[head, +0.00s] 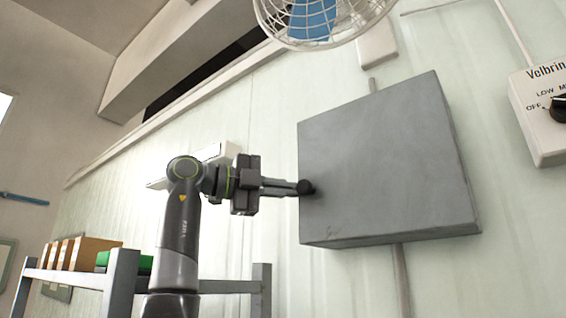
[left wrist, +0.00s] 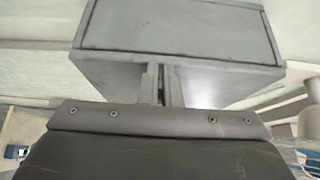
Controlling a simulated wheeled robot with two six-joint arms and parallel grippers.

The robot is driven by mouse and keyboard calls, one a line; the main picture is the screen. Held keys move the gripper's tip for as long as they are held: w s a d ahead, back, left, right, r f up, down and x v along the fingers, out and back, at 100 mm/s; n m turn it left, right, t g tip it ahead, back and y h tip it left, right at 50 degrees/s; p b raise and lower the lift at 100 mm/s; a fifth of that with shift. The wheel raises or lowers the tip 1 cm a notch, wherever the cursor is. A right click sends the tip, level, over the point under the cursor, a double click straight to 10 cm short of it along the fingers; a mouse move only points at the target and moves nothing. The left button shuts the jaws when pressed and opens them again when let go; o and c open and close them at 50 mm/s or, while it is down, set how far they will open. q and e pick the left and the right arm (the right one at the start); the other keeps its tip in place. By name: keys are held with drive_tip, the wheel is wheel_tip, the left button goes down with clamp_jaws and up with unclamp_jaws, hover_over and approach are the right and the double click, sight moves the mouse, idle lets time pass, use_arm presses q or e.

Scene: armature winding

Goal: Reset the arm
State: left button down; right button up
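My left arm rises from the bottom in the head view, and its gripper (head: 303,188) points right at the left edge of a grey wall box (head: 385,165). A dark round piece shows at the fingertips; I cannot tell whether it belongs to the box or the gripper. In the left wrist view the two fingers (left wrist: 164,82) lie close together with a thin gap, against or just in front of the grey box (left wrist: 180,30). I see nothing held between them. Contact with the box is not clear. My right gripper is not in view.
A caged fan (head: 318,15) hangs above the box. A control box with a dial (head: 545,115) is on the wall at right. A shelf rack (head: 122,285) with brown boxes (head: 90,253) and a green item stands at lower left. A conduit runs below the grey box.

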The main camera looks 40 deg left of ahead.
sight(302, 163)
use_arm(q)
wheel_tip(302, 163, up, 5)
drive_tip(key=shift+s+d+f+p, duration=0.1)
drive_tip(key=shift+d+f+p, duration=0.05)
drive_tip(key=shift+p, duration=0.6)
drive_tip(key=shift+d+r, duration=0.15)
drive_tip(key=shift+r, duration=0.45)
drive_tip(key=shift+d+r+p, duration=0.15)
drive_tip(key=shift+p, duration=0.15)
